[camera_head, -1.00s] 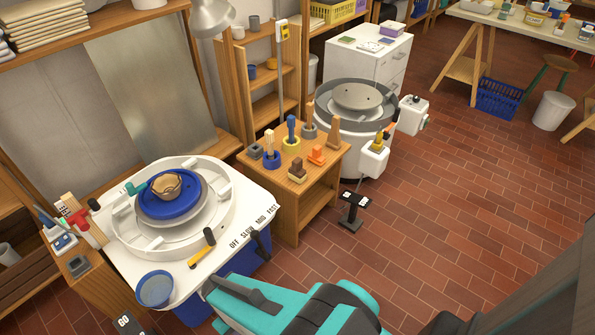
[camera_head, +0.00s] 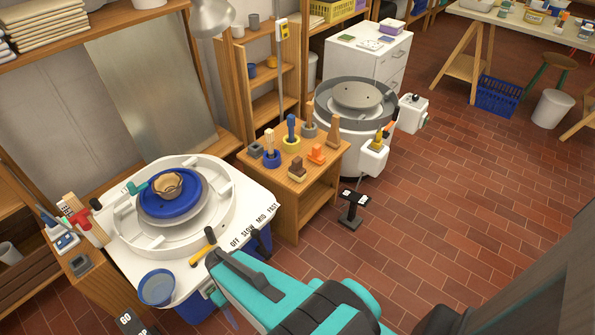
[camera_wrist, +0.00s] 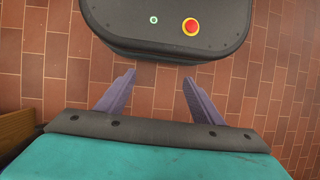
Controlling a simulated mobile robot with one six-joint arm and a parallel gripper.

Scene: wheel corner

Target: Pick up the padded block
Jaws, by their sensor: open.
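I cannot tell for certain which thing is the padded block. Small block-shaped pieces stand on the low wooden table: an orange one with an upright grip (camera_head: 316,153), a brown one (camera_head: 297,170) at its front, and a grey one (camera_head: 255,149) at its left corner. In the wrist view, my gripper (camera_wrist: 158,78) is open and empty, its two purple-grey fingers spread above the brick floor. None of these pieces shows in the wrist view.
A potter's wheel with a white table (camera_head: 190,262) stands at left, holding a blue bat with a bowl, a yellow-handled tool and a blue basin (camera_head: 157,288). A second wheel (camera_head: 345,128) stands behind the low table (camera_head: 312,195). A black pedal stand (camera_head: 354,208) is right of it. Floor at right is open.

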